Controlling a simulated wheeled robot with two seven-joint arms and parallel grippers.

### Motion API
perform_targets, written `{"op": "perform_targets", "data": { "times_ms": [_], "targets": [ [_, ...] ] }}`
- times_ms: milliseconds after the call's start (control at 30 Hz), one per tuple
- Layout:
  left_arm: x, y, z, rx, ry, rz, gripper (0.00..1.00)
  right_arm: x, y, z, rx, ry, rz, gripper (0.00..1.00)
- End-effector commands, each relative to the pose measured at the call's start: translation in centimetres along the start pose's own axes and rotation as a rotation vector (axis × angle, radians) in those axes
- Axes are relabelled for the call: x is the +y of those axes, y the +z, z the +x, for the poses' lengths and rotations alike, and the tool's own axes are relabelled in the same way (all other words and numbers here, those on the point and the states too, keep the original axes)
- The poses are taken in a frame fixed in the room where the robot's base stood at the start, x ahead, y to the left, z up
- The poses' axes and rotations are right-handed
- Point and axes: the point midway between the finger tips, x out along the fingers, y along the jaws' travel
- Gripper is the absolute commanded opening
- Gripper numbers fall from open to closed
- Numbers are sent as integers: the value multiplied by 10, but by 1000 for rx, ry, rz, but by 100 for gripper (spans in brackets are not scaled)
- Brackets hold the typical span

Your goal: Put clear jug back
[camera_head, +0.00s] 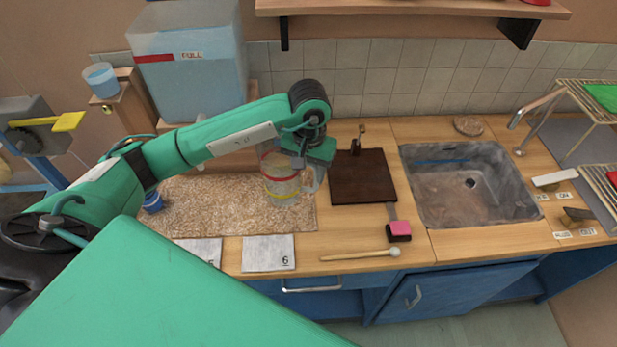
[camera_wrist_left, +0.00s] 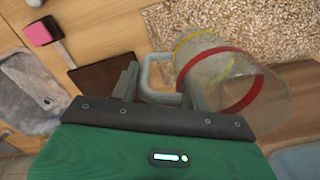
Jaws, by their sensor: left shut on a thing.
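The clear jug (camera_head: 283,181) has a red band near its rim and a yellow band lower down. It is at the right part of the speckled mat (camera_head: 220,206) in the head view. In the left wrist view the jug (camera_wrist_left: 222,75) lies at the right, its handle between my fingers. My left gripper (camera_head: 312,162) is shut on the jug's handle from the right side. The left wrist view shows the gripper (camera_wrist_left: 160,85) at the handle. I cannot tell whether the jug's base touches the mat. My right gripper is not in view.
A dark brown board (camera_head: 362,178) lies right of the jug. White cards (camera_head: 268,253) lie before the mat. A large water tank (camera_head: 190,75) stands behind. A sink (camera_head: 468,185) is further right.

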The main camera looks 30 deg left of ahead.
Motion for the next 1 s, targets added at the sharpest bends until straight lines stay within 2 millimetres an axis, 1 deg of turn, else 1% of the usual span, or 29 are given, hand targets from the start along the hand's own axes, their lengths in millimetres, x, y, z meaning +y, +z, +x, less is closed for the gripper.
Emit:
{"op": "perform_targets", "data": {
  "times_ms": [267,400,500,733,867,900,1000],
  "targets": [
    [1,0,18,0,0,0,0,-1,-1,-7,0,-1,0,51],
    [1,1,37,-3,1,-1,0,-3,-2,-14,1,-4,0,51],
    [0,0,46,0,0,0,0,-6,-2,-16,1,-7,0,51],
    [0,0,48,2,0,1,0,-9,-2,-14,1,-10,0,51],
    [1,-1,51,3,0,0,0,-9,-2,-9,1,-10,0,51],
    [1,0,50,3,0,0,50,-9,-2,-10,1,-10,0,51],
    [1,0,49,2,0,0,67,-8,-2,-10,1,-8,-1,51]
  ]
}}
